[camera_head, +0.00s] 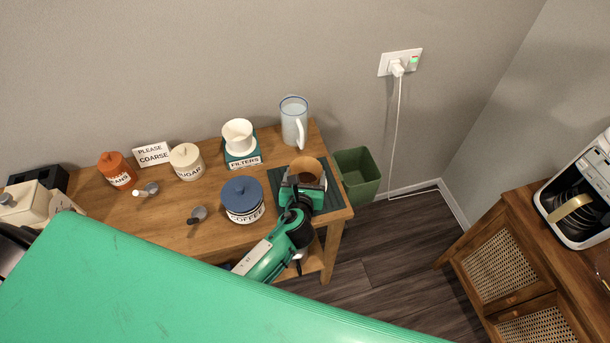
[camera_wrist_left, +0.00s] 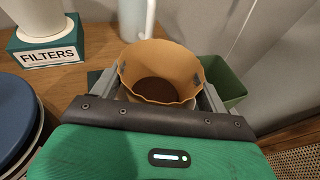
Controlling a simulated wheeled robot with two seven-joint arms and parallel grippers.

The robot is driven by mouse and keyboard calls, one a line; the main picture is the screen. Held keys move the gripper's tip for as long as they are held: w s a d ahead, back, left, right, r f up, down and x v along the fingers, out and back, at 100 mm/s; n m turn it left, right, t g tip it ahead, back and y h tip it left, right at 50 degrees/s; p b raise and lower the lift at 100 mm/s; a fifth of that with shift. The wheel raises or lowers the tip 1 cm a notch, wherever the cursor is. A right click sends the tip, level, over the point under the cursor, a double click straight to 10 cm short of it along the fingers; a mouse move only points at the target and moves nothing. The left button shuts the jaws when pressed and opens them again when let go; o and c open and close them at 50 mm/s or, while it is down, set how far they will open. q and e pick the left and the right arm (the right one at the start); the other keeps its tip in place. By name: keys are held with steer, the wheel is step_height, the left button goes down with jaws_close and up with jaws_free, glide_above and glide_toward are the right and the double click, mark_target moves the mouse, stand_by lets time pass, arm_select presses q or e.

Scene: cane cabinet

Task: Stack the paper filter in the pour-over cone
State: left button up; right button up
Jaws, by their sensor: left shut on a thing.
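A tan paper filter (camera_wrist_left: 160,68) with a wavy rim and a dark brown round patch at its bottom sits between the fingers of my left gripper (camera_wrist_left: 160,80). The gripper is shut on it. In the head view the filter (camera_head: 306,168) is above the dark mat at the table's right end, just beyond my left gripper (camera_head: 303,184). A pale edge shows under the filter, mostly hidden by the gripper; I cannot tell what it is. A white cone-shaped vessel (camera_head: 238,135) stands on the FILTERS box; I cannot tell if it is the pour-over cone.
The FILTERS box (camera_head: 243,161) and a clear jug (camera_head: 294,122) stand behind. The blue-lidded COFFEE jar (camera_head: 242,201) is close left of my arm. The dark mat (camera_head: 334,197) lies below. A green bin (camera_head: 357,173) is right of the table. Scoops and canisters are farther left.

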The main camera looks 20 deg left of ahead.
arm_select(q)
steer(key=shift+f, duration=0.3)
steer(key=o, duration=1)
steer(key=shift+r, duration=0.3)
steer(key=shift+r+p, duration=0.3)
steer(key=shift+r, duration=0.2)
steer(key=b+v, duration=0.2)
steer(key=v, duration=1)
steer(key=shift+f, duration=0.15)
